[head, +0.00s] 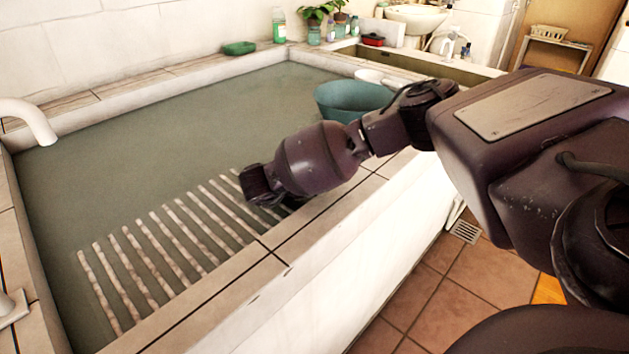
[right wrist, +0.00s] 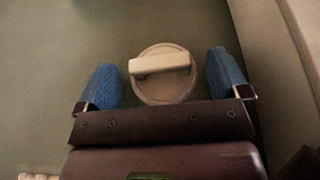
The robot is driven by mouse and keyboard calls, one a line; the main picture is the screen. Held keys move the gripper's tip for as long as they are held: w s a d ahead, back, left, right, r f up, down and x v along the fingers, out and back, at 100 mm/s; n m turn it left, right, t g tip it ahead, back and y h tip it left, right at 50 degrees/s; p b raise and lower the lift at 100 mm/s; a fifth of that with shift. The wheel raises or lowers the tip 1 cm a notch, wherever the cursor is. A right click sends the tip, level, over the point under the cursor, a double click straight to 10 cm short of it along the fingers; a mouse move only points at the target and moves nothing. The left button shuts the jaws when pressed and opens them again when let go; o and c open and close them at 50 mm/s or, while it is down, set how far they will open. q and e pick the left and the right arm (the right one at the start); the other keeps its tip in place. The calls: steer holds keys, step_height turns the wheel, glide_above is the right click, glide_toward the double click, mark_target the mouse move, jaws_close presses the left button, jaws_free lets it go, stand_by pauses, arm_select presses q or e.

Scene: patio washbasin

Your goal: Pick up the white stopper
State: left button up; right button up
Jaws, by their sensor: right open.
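The white stopper (right wrist: 163,88) is a round disc with a raised bar handle on top, seen in the right wrist view on the basin's greenish floor. My right gripper (right wrist: 164,85) is open, with one blue fingertip on each side of the stopper. There are gaps between the fingertips and the stopper. In the head view my right gripper (head: 264,190) reaches down into the basin near its front wall, and the stopper is hidden there behind the arm. My left gripper is not in view.
The slatted rack (head: 165,245) lies in the basin, left of my right gripper. A teal tub (head: 350,98) stands behind the arm. The basin's tiled front rim (head: 300,232) runs beneath the forearm. A white faucet (head: 30,118) is at the left.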

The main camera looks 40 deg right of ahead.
steer(key=c, duration=0.8)
steer(key=shift+c, duration=0.2)
